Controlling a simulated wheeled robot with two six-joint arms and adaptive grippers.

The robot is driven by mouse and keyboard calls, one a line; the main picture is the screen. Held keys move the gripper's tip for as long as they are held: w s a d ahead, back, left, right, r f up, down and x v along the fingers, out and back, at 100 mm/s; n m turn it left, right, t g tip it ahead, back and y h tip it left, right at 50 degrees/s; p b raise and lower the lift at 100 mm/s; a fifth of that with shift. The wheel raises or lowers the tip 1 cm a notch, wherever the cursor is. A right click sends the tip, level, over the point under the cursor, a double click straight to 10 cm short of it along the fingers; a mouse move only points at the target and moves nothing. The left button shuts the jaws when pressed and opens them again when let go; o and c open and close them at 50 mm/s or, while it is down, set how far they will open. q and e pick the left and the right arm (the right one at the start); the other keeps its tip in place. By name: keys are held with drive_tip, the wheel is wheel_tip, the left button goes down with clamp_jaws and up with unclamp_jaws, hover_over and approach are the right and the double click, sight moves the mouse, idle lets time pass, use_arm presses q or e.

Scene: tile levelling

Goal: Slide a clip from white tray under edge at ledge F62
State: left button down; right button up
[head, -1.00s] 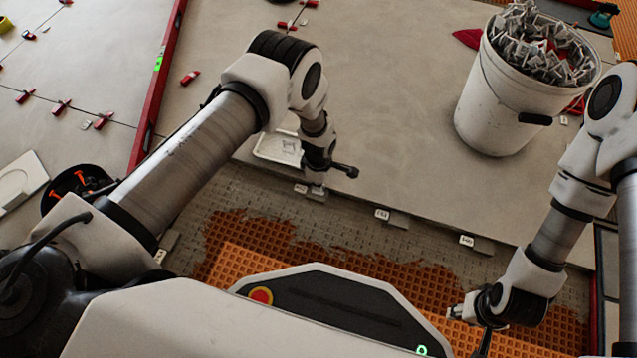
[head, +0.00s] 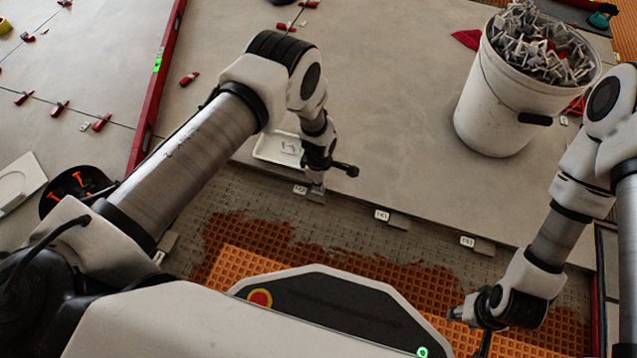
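The white tray (head: 262,152) lies on the large grey tile, left of my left gripper and partly behind that arm. A few small pale clips (head: 290,148) show in it. My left gripper (head: 317,188) points down at the tile's front edge, over a small grey ledge beside a white label (head: 300,190). Whether its fingers hold a clip is too small to tell. More labelled ledges show along the edge, at a middle label (head: 382,215) and a right label (head: 467,241). I cannot read which is F62. My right gripper (head: 458,313) is low over the orange matting, its fingers unclear.
A white bucket (head: 492,110) full of grey clips stands on the tile at the right. A red level (head: 152,95) lies along the left. A black bowl (head: 58,190) with orange pieces is at far left. Orange matting (head: 330,252) with patchy mortar lies before the tile edge.

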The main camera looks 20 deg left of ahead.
use_arm(q)
drive_tip(key=shift+w, duration=0.15)
drive_tip(key=c, duration=1.2)
unclamp_jaws()
drive_tip(key=shift+c, duration=0.2)
drive_tip(key=shift+r, duration=0.1)
wheel_tip(320, 180, up, 12)
